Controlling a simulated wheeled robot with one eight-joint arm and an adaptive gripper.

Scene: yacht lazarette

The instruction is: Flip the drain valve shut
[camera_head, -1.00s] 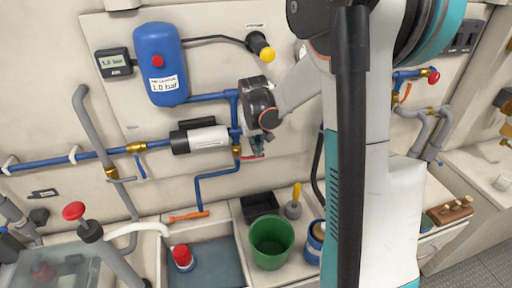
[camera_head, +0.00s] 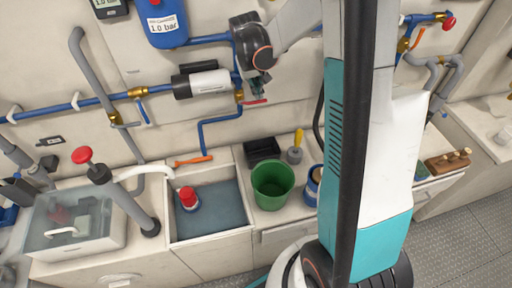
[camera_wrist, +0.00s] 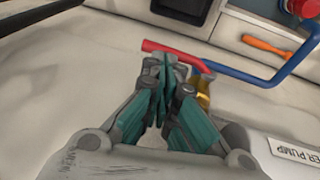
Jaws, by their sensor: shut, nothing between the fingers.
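The drain valve has a brass body (camera_head: 239,97) on the blue pipe under the pump. Its red lever (camera_head: 256,102) sticks out to the right, across the pipe's downward run, in the head view. The lever (camera_wrist: 172,52) and part of the brass body (camera_wrist: 203,90) also show in the wrist view. My gripper (camera_head: 259,88) is just above the lever in the head view. Its teal fingers (camera_wrist: 165,72) are closed together and empty, with the tips overlapping the lever in the wrist picture. I cannot tell whether they touch it. The fingers hide part of the valve.
The white and black pump (camera_head: 203,83) is left of my gripper, with a blue tank (camera_head: 163,22) above. Below are an orange-handled tool (camera_head: 193,160), a black tray (camera_head: 262,151), a green bucket (camera_head: 272,186) and a sink (camera_head: 225,205) holding a red-topped object.

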